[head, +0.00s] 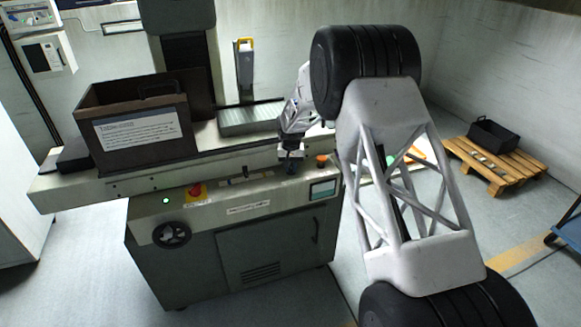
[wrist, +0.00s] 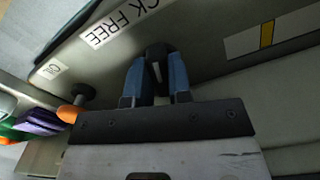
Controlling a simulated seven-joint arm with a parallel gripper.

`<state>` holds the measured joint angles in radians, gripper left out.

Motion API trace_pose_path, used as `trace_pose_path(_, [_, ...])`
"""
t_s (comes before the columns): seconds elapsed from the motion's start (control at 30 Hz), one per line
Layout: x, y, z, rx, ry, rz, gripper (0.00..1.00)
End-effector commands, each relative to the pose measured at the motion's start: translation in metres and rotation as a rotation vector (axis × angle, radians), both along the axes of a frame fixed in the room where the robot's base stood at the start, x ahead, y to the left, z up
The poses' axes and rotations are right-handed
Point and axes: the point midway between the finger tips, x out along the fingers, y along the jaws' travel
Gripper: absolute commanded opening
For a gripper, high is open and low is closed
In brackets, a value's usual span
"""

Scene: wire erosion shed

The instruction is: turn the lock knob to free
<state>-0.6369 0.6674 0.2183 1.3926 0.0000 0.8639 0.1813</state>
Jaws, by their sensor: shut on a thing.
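The lock knob (wrist: 157,52) is black, with a pale line on it, and sits on the machine's front panel in the wrist view. My gripper (wrist: 158,62) has its two blue fingers closed on either side of the knob. A white label ending in "CK FREE" (wrist: 118,22) is beside it, its first letters cut off. In the head view my gripper (head: 291,168) is at the sloped panel, just left of an orange button. The knob is too small and covered there to make out. I cannot tell which word the pale line points at.
The machine panel (head: 235,196) also carries a red emergency button (head: 195,189), a green lamp, a handwheel (head: 171,234) and a small screen (head: 322,189). The orange button (wrist: 69,113) is near my fingers. A brown crate (head: 137,133) stands on the machine bed.

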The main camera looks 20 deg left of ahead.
Motion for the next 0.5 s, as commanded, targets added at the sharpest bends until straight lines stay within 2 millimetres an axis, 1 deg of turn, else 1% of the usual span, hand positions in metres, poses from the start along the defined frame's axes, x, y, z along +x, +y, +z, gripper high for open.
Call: trace_pose_path(0.5, [0.0024, -0.0014, 0.0009, 0.002, -0.003, 0.489, 0.00])
